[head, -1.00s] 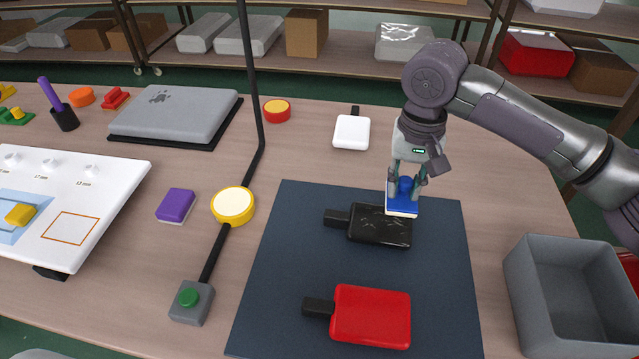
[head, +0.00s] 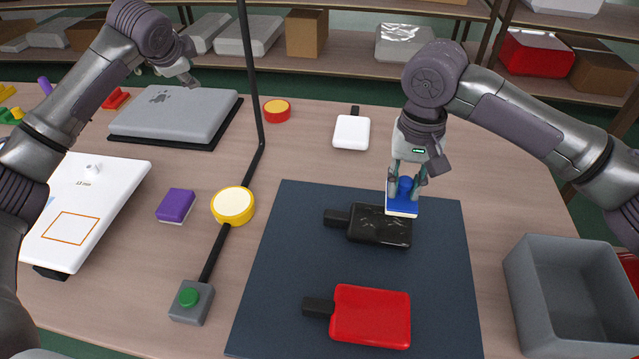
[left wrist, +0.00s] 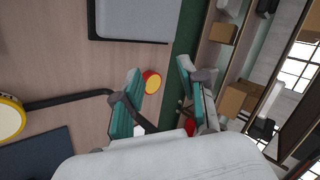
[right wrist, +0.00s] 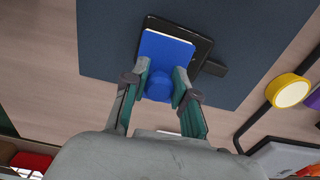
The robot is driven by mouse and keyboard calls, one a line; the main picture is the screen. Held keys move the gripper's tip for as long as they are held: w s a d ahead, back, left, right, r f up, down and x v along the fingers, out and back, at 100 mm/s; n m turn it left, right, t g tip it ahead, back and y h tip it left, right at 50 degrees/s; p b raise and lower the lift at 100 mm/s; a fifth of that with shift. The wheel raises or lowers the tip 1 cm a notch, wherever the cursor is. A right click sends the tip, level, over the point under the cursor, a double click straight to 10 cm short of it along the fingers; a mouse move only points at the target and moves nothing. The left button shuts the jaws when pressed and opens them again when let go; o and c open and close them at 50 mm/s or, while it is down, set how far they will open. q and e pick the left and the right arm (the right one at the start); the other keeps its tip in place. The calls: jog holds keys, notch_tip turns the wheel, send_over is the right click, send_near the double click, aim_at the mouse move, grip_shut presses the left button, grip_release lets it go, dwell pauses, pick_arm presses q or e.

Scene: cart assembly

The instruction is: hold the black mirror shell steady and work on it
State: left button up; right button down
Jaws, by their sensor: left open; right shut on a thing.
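The black mirror shell (head: 378,226) lies on the dark blue mat (head: 290,260), its stem pointing left and pale marks on its face. My right gripper (head: 406,180) is shut on the knob of a blue block with a white underside (head: 403,205), above the shell's far right edge. The right wrist view shows the blue block (right wrist: 165,50) over part of the shell (right wrist: 205,47); whether they touch I cannot tell. My left gripper (left wrist: 160,100) is open and empty. In the head view the left arm reaches over the upper left, far from the shell.
A red mirror shell (head: 370,315) lies at the mat's front and a white one (head: 351,132) behind the mat. A lamp with a yellow-rimmed disc (head: 232,205), a purple block (head: 175,204) and a grey case (head: 178,105) stand left. A grey bin (head: 570,300) stands right.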

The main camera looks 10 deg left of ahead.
pick_arm(q)
jog(key=s+d+f+m+g+h, duration=0.2)
jog(key=d+f, duration=0.3)
jog(key=d, duration=0.5)
jog(key=m+g+h, duration=0.4)
jog(key=m+g, duration=0.1)
jog(key=g, duration=0.2)
send_near(333, 213)
notch_tip(333, 213, down, 2)
jog(key=x, duration=0.8)
jog(key=shift+d+r, duration=0.1)
jog(key=shift+d, duration=0.25)
grip_shut()
